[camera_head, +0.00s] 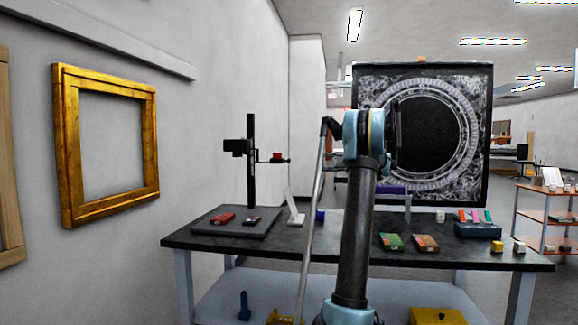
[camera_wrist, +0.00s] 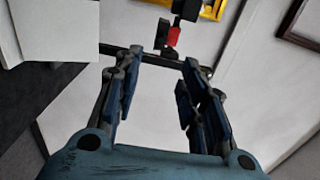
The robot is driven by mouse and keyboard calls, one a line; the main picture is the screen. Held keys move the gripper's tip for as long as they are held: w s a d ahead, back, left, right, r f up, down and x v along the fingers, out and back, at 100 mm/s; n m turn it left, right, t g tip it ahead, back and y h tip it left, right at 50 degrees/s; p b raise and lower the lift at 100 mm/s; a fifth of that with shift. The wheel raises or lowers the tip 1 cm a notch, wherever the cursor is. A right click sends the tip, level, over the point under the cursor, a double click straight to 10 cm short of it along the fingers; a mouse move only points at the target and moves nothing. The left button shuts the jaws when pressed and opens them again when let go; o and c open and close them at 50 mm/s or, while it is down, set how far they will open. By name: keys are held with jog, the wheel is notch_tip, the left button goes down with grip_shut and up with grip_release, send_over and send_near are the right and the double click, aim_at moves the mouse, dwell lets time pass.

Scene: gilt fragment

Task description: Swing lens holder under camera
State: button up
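The black camera stand (camera_head: 250,185) rises from a dark base at the left of the table. The camera (camera_head: 237,147) is on the left of its post. The lens holder (camera_head: 272,159), a thin dark arm with a red part, sticks out to the right, lower than the camera and not under it. In the wrist view the red part of the lens holder (camera_wrist: 173,36) shows beyond my fingertips, with the black camera (camera_wrist: 186,9) above it. My gripper (camera_wrist: 163,66) is open, with a dark bar crossing beyond the fingertips. I cannot tell whether they touch it.
The dark table (camera_head: 340,252) also bears a red box (camera_head: 222,218), a green box (camera_head: 391,241), a brown box (camera_head: 426,243) and small blocks. A large ornate dark panel (camera_head: 480,130) stands behind my arm. A gilt frame (camera_head: 68,150) hangs on the left wall.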

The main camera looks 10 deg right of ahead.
aim_at(289, 161)
jog(key=x, duration=1.7)
jog(key=shift+w, duration=0.15)
grip_shut()
